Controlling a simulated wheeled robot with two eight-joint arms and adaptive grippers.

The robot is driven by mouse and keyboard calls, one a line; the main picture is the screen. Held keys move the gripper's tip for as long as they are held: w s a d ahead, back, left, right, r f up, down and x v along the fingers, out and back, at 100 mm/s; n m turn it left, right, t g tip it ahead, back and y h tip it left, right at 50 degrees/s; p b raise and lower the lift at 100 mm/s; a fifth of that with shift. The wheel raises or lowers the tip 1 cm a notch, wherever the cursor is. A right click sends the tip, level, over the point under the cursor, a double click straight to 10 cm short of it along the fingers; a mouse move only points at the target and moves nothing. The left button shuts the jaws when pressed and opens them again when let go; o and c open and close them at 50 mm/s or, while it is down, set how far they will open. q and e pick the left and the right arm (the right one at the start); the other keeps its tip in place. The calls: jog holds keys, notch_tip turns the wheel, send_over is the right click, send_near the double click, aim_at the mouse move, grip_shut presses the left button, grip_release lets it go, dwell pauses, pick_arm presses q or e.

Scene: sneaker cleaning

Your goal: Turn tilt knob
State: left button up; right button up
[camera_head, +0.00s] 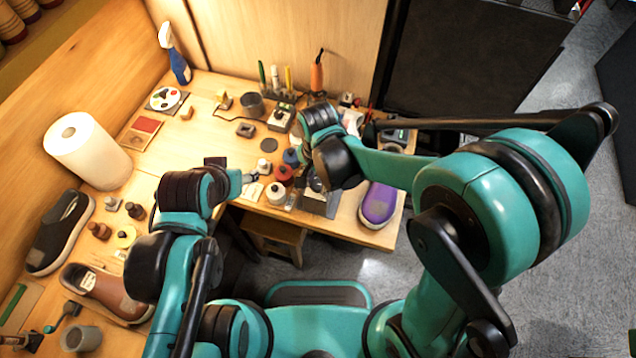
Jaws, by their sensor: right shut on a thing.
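My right arm reaches in from the right, and its wrist hangs over the cluttered middle of the workbench. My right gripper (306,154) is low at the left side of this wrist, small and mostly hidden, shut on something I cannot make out. I cannot pick out a tilt knob; a small dark stand (320,204) sits just below the wrist, partly covered by it. My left gripper (247,178) is over the front part of the bench, left of the small bottles; its fingers are too small to read.
A purple shoe (379,204) lies at the bench's right front. Small jars, including a white-capped bottle (276,193), crowd between the grippers. A paper roll (88,151), dark shoe (60,232) and brown shoe (108,292) are at left. A spray bottle (175,56) stands at the back.

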jog(key=o, duration=0.9)
jog(key=shift+r+p, duration=2)
jog(key=shift+r, duration=0.55)
jog(key=s+d+r+n+t+b, duration=0.2)
jog(key=d+r+n+t, duration=0.1)
jog(key=d, duration=0.6)
jog(key=s+d+r+n+t+b, duration=0.2)
jog(key=s+d+r+n+t, duration=0.1)
jog(key=d, duration=0.6)
jog(key=shift+r+n+t+b, duration=0.4)
jog(key=shift+r+n+t, duration=0.2)
jog(key=shift+n, duration=0.2)
